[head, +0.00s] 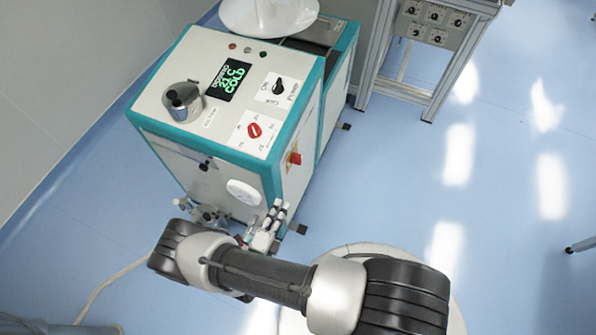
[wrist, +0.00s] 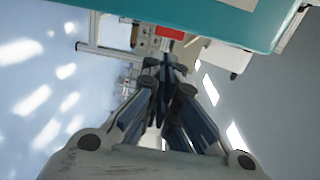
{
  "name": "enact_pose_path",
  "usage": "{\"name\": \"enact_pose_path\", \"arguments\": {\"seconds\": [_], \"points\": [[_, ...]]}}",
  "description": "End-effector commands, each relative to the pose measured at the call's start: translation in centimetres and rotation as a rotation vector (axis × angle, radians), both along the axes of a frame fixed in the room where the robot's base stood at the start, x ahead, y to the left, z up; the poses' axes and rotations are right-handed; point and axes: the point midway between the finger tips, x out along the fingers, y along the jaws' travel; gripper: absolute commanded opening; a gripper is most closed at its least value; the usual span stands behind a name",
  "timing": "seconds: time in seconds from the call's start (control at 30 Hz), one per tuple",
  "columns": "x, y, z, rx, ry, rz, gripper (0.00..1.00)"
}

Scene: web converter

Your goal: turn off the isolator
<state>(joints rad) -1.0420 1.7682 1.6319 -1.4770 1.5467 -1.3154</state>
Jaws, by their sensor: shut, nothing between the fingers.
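A teal and white machine (head: 180,137) stands on the floor. A red rotary handle on a yellow plate (head: 295,158), which looks like the isolator, sits on its right side face. In the wrist view a red part (wrist: 170,33) shows on the machine's edge just beyond my fingertips; it appears to be this handle. My gripper (head: 279,208) is shut and empty, in front of the machine and below the handle in the head view. In the wrist view my fingertips (wrist: 164,62) are together, apart from the red part as far as I can tell.
The machine's top has a red knob (head: 254,130), a black knob (head: 278,87), a green-lettered display (head: 229,80) and a metal cylinder (head: 182,100). A framed bench with knobs (head: 437,22) stands behind.

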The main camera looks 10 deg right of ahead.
Motion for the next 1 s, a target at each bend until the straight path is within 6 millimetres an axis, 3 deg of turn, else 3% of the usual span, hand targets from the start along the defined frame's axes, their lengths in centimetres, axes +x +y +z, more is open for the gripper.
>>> {"name": "enact_pose_path", "arguments": {"seconds": [0.3,0.47,1.0], "points": [[0.1,-0.1,0.0,0.001,-0.001,-0.002,0.00],[1.1,-0.9,0.0,0.001,-0.001,-0.007,0.00],[9.4,-7.1,-0.1,0.002,-0.002,-0.008,0.00]]}}
